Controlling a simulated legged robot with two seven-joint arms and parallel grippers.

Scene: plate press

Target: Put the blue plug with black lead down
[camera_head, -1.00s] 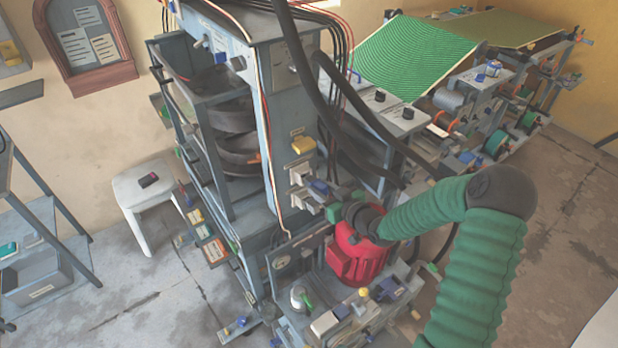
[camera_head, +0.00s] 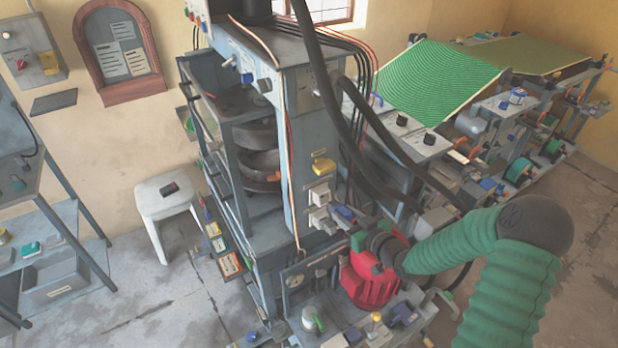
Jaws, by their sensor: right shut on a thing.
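My right gripper (camera_head: 358,232), at the end of the green-sleeved arm, is at the front of the grey press, just above the red motor. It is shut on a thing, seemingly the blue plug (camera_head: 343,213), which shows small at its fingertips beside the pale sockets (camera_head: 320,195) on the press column. The fingers are small and partly hidden by the dark wrist, so the grip itself is unclear. I cannot make out the plug's black lead apart from the dark cables nearby. My left gripper is not in view.
The red motor (camera_head: 370,283) lies close under my right wrist. Thick black hoses (camera_head: 335,105) hang to the right of the column. A cluttered ledge (camera_head: 400,335) with knobs lies below. A white stool (camera_head: 165,200) stands left, with open floor before it.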

